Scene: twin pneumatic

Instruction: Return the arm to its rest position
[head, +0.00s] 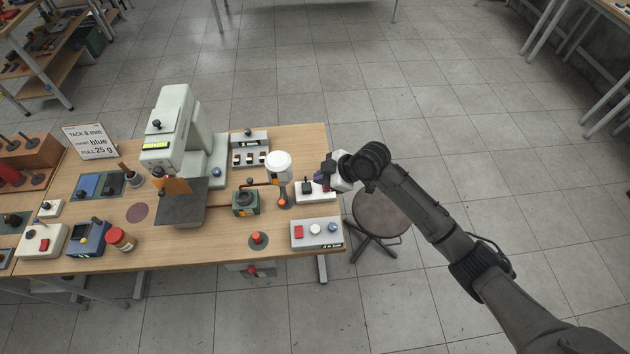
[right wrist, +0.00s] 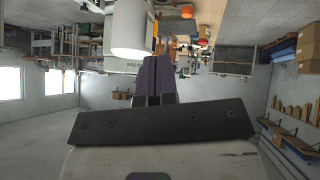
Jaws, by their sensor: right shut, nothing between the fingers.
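My right arm comes in from the lower right in the head view. Its gripper (head: 325,172) is at the right end of the workbench (head: 165,258), over or beside a small white box with a dark knob (head: 306,189); I cannot tell whether they touch. The gripper is shut and holds nothing. In the right wrist view its dark purple fingers (right wrist: 155,82) are together, close to a white cylinder (right wrist: 131,30). That cylinder looks like the white-topped upright unit (head: 279,165) just left of the gripper in the head view. My left gripper is not in view.
A pale green press machine (head: 170,125) stands mid-bench. A control box with red, white and blue buttons (head: 316,232) sits at the front right corner. A round stool (head: 380,215) stands under my right arm. The floor (head: 450,120) beyond the bench is clear.

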